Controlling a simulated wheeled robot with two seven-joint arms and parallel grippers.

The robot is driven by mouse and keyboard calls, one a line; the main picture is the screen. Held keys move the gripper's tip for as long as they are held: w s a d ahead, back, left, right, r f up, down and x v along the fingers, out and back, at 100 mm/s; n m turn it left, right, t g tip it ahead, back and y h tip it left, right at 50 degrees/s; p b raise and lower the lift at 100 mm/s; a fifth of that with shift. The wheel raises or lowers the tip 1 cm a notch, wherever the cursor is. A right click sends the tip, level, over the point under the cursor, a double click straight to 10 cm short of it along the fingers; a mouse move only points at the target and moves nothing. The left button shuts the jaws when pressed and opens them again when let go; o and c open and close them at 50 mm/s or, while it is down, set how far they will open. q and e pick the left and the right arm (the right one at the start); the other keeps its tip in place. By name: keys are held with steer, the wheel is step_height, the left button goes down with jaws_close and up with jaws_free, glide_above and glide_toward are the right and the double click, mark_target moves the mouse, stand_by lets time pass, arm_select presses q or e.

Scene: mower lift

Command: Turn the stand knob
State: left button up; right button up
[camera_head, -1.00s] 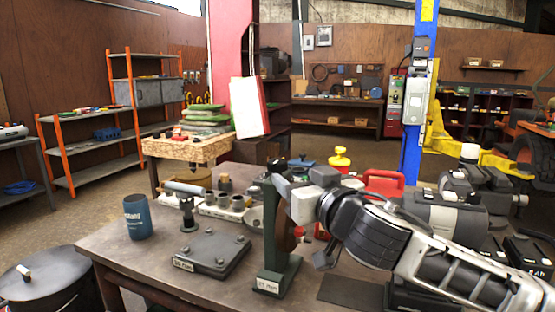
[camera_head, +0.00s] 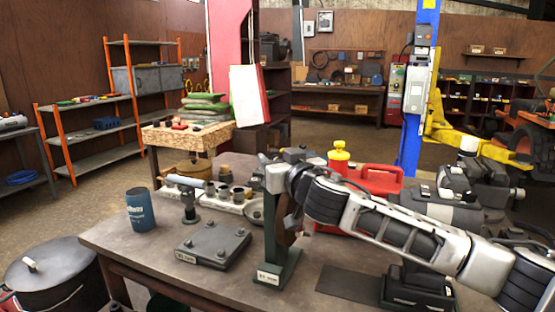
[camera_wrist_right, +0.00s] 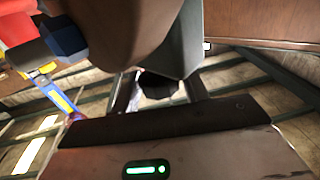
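The stand (camera_head: 279,262) is a dark green upright with a labelled foot, standing on the workbench. It also shows in the right wrist view as a grey-green column (camera_wrist_right: 188,40). My right gripper (camera_head: 272,168) is at the top of the stand and hides much of it in the head view. In the right wrist view my right gripper (camera_wrist_right: 164,88) has its two fingers apart, with a dark faceted knob (camera_wrist_right: 158,86) between them. Gaps show beside the knob, so the fingers seem not to press on it. My left gripper is not in view.
On the workbench (camera_head: 150,247) are a blue mug (camera_head: 140,209), a grey plate (camera_head: 213,247), a red can (camera_head: 372,179) and a yellow-topped bottle (camera_head: 338,160). A large brown part (camera_wrist_right: 120,28) is close in the wrist view. The front left bench is clear.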

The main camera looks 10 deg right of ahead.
steer(key=c, duration=0.5)
steer(key=shift+n+y, duration=0.3)
steer(key=shift+y, duration=0.2)
steer(key=shift+d+n+g+y, duration=0.1)
steer(key=shift+n+g+y, duration=0.2)
steer(key=shift+n+y, duration=0.45)
steer(key=n+g+y, duration=0.1)
steer(key=y, duration=0.1)
steer(key=n+g+y, duration=0.2)
steer(key=n+y, duration=0.1)
steer(key=shift+r+y, duration=0.25)
steer(key=shift+y, duration=0.1)
steer(key=shift+c, duration=0.2)
steer(key=shift+f+n+g+y, duration=0.2)
steer(key=shift+n+g+y, duration=1.9)
steer(key=shift+g, duration=0.7)
